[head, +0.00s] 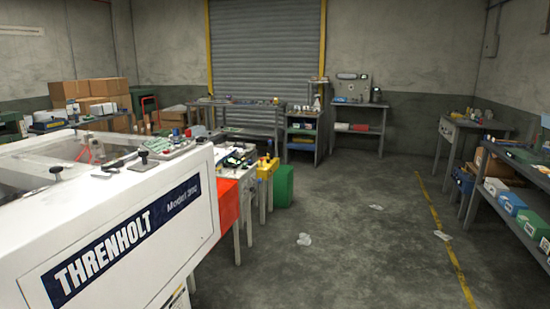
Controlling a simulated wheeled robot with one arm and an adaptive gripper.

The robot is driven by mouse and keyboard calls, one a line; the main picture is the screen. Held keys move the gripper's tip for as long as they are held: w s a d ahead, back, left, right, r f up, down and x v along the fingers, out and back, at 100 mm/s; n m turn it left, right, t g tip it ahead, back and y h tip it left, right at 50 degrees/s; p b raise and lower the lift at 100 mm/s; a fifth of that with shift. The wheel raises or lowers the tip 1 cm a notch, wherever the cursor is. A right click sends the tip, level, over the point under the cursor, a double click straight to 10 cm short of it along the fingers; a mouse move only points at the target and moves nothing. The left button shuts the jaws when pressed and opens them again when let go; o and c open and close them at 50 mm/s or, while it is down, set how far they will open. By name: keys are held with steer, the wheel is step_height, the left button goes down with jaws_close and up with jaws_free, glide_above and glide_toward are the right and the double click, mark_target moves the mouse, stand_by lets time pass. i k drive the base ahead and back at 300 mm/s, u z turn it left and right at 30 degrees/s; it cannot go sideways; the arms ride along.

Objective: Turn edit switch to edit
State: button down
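I cannot make out the edit switch in the head view. A large white machine labelled THRENHOLT (185,245) fills the left foreground. Black knobs stand on its top edge, one of them a knob (56,173) near the left. A small grey-green panel or box with controls (168,148) shows just behind the machine's top edge; its markings are too small to read. My gripper is not in view.
Shelves with boxes (512,203) line the right. The concrete floor (355,215) between is mostly clear, with a few scraps (304,239).

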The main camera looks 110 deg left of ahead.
mark_target(143, 154)
steer(key=u, duration=4.15)
steer(key=k, duration=0.85)
steer(key=z, duration=1)
steer(key=i, duration=1.75)
steer(key=u, duration=0.75)
steer(key=i, duration=1.2)
steer(key=u, duration=1.05)
